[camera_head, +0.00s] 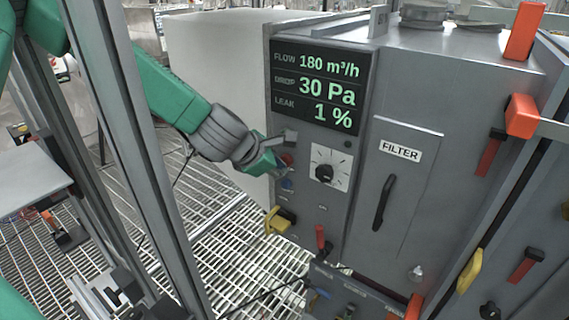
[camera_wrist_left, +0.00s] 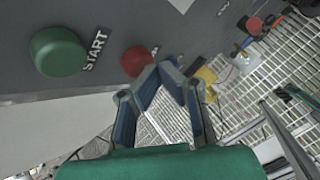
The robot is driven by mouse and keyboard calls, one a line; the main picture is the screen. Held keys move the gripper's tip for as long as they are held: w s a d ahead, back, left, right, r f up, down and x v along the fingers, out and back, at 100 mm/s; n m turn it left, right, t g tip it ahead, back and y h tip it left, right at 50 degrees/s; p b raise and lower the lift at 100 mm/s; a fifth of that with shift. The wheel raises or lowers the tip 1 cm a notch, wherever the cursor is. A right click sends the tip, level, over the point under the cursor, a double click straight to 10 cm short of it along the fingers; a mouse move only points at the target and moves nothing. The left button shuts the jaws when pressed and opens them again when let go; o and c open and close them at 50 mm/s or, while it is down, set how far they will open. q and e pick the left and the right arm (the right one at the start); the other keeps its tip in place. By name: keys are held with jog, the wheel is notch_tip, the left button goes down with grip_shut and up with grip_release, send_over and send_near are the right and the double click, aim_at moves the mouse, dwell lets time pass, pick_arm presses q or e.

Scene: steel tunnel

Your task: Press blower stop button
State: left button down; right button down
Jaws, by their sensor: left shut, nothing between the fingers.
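The grey blower cabinet (camera_head: 310,205) stands in the middle of the head view, with a control panel on its front. A round red button (camera_wrist_left: 137,60) shows on the panel in the left wrist view, its label mostly hidden by my fingers. A larger green button (camera_wrist_left: 58,52) marked START is left of it. In the head view the red button (camera_head: 288,159) is small and close beside my left gripper (camera_head: 279,167). My left gripper is shut and empty, its fingertips (camera_wrist_left: 168,66) just right of the red button. I cannot tell whether they touch it. My right gripper is not in view.
A display (camera_head: 318,86) reads 180 m³/h, 30 Pa and 1 %. A FILTER door (camera_head: 403,190) is to the right. Grating (camera_head: 215,215) covers the floor; a metal post (camera_head: 135,130) stands left.

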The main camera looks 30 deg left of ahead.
pick_arm(q)
jog(key=s, duration=0.5)
jog(key=shift+s+a, duration=0.15)
jog(key=shift+s, duration=0.1)
dwell(0.8)
